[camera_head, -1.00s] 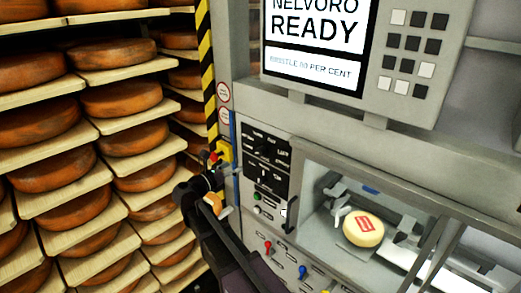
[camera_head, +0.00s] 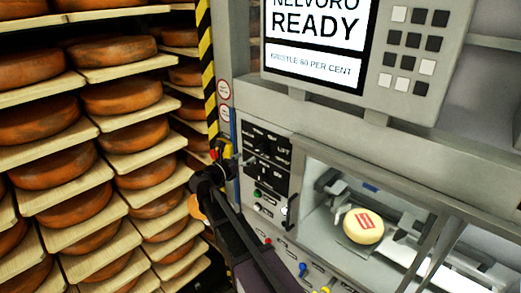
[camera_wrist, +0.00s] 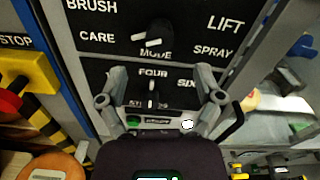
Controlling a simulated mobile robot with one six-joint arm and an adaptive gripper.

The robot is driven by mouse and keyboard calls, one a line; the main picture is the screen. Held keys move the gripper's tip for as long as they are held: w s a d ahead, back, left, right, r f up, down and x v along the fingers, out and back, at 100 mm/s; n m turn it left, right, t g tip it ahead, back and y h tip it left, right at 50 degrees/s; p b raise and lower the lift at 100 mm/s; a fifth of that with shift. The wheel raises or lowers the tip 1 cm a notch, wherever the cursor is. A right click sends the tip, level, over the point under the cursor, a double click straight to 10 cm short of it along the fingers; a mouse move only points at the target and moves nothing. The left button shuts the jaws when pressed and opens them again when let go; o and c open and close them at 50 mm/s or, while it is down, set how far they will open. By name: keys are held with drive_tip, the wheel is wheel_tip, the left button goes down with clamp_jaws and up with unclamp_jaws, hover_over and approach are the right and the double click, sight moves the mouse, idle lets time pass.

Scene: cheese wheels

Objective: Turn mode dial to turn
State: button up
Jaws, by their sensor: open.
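The mode dial (camera_wrist: 157,36) is a dark knob with white marks on a black panel, above the word MODE. BRUSH, CARE, LIFT and SPRAY are lettered around it; I cannot tell exactly which it points at. A second dial (camera_wrist: 152,92) sits on the panel below, near FOUR and SIX. My gripper (camera_wrist: 160,76) is open and empty, its fingertips apart on either side of the lower dial's panel, below the mode dial. In the head view my gripper (camera_head: 238,162) is just left of the black dial panels (camera_head: 266,152).
A yellow stop box (camera_wrist: 28,76) with a red button is left of the panels. A green button (camera_head: 257,193) and a black handle (camera_head: 290,208) lie below them. Shelves of cheese wheels (camera_head: 120,95) stand left. A pale cheese (camera_head: 363,226) sits in the window bay. The screen (camera_head: 315,40) reads READY.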

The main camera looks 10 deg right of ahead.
sight(259, 150)
drive_tip(key=x, duration=0.8)
drive_tip(key=c, duration=1.1)
